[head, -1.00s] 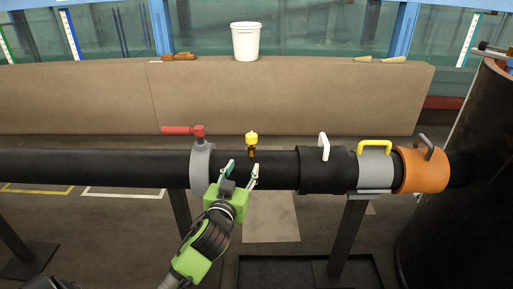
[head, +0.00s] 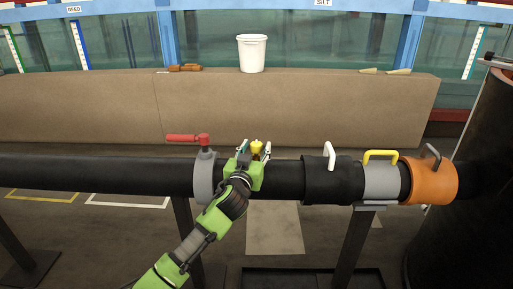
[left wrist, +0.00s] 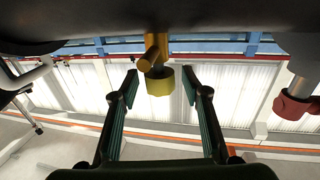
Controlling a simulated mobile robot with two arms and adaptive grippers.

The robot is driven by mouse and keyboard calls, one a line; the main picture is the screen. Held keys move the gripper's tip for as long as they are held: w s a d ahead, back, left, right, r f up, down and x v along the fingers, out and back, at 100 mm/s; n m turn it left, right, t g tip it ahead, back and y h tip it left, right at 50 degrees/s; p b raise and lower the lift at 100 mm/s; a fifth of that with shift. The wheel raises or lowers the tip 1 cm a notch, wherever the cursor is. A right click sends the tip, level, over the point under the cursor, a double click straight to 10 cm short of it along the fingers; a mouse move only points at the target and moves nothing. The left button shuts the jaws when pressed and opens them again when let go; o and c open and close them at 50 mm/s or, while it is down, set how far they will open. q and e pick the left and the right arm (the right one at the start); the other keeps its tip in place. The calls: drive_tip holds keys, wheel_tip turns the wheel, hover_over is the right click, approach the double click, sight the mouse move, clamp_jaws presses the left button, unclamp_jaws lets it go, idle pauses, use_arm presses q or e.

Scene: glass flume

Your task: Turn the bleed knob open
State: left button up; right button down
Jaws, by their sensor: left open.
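The yellow bleed knob (head: 257,146) stands on top of the black pipe (head: 110,175). In the left wrist view the knob (left wrist: 160,82) shows with its brass stem (left wrist: 153,52), between the fingertips and a little beyond them. My left gripper (head: 256,150) is open, with one finger on each side of the knob in the head view. The left wrist view shows the fingers (left wrist: 162,90) apart, with a gap on both sides of the knob. The lower stem is hidden behind the gripper in the head view. My right gripper is not in view.
A red lever handle (head: 186,138) on a grey collar (head: 204,178) is left of my gripper. White (head: 329,155), yellow (head: 380,154) and grey (head: 433,157) handles stand on the pipe to the right. A white bucket (head: 252,54) stands on the ledge behind.

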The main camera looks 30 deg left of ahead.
use_arm(q)
drive_tip(key=shift+w+a, duration=0.15)
drive_tip(key=shift+w, duration=0.35)
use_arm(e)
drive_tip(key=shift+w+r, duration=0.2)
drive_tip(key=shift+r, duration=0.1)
use_arm(q)
drive_tip(key=c, duration=1.1)
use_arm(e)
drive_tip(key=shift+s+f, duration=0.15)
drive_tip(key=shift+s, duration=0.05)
